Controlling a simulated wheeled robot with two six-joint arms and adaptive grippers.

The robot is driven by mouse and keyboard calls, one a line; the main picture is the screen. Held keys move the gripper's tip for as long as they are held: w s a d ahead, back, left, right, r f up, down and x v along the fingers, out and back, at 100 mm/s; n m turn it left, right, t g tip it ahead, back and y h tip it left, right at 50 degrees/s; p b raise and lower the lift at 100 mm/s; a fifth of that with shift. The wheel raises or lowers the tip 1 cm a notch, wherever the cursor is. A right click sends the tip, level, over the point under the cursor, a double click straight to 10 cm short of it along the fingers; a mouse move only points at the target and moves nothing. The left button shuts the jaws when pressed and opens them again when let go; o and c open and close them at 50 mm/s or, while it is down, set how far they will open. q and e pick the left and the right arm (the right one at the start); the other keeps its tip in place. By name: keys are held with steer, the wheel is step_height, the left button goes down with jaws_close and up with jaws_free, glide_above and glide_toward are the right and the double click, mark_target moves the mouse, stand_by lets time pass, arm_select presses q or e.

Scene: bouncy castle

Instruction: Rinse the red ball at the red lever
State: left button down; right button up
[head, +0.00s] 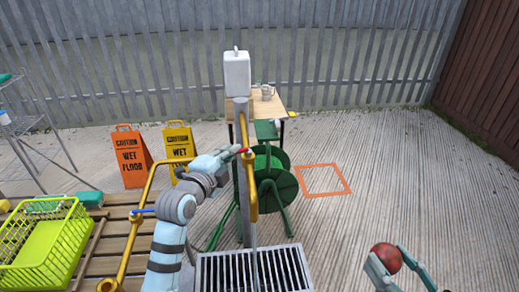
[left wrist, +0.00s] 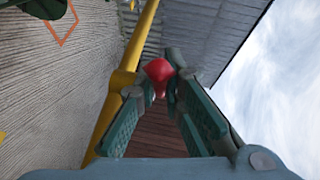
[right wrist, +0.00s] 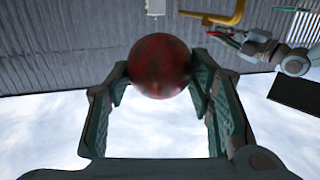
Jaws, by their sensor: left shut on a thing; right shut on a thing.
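The red lever (head: 243,150) is on the yellow tap pipe (head: 251,185) at the grey post. My left gripper (head: 230,153) is shut on the red lever, whose red knob (left wrist: 158,70) sits between the fingertips in the left wrist view. A thin pale streak, perhaps water, runs from the spout down to the drain grate (head: 225,272). The red ball (head: 386,257) is held by my right gripper (head: 392,262) at the lower right, well away from the spout. In the right wrist view the ball (right wrist: 160,65) shows dark patches between the fingertips.
A second yellow tap with a blue lever (head: 142,211) stands left of my left arm. A yellow-green basket (head: 45,245) rests on a wooden slatted surface. A green hose reel (head: 270,178), table (head: 290,102) and wet-floor signs (head: 131,157) stand behind. Floor around the orange square (head: 322,180) is clear.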

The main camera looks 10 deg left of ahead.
arm_select(q)
steer(key=c, duration=1.7)
jaws_free()
steer(key=v, duration=1.2)
steer(key=shift+f, duration=0.1)
